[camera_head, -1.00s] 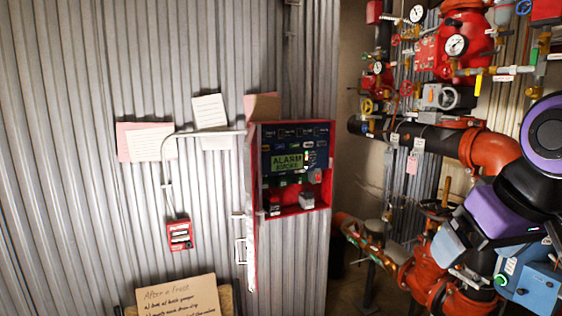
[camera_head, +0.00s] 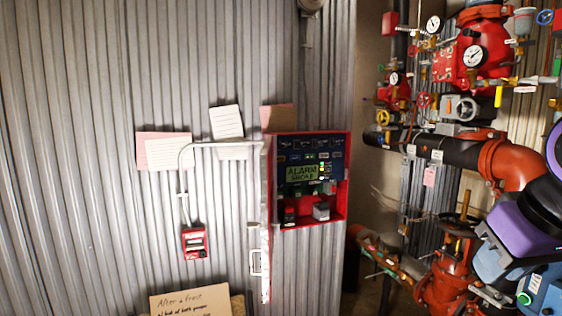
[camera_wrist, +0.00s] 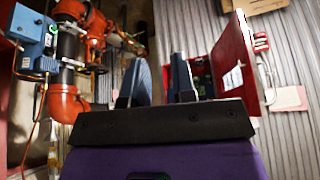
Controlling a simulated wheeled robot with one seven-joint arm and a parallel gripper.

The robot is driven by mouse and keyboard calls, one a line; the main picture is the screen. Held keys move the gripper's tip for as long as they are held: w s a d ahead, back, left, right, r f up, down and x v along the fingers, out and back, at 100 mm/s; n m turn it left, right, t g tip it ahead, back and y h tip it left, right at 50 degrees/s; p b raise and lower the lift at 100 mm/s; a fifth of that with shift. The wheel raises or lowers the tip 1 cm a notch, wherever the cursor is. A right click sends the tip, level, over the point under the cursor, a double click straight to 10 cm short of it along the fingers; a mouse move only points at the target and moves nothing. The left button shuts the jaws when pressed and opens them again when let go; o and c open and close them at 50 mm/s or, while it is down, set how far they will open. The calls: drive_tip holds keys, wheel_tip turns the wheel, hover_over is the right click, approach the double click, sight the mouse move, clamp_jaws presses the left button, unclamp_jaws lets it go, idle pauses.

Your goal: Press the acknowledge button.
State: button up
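The alarm panel (camera_head: 352,180) is an open red cabinet on the corrugated metal wall, with a dark blue face. Its green display (camera_head: 301,173) reads "ALARM" with a second word like "SMOKE". Small buttons and lights surround the display; their labels are too small to read, so I cannot tell which is the acknowledge button. In the wrist view the cabinet's red door (camera_wrist: 236,62) stands open, and the panel interior is partly hidden behind a finger. My gripper (camera_wrist: 160,72) is open and empty, its two grey-blue fingers apart. It is away from the panel, touching nothing visible.
Red pipes (camera_head: 508,165) with gauges and valves fill the right side, near my arm. A small red call point (camera_head: 195,242) and paper notes (camera_head: 168,154) are on the wall left of the panel. A cardboard sign (camera_head: 192,301) stands below.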

clamp_jaws()
idle(1.2)
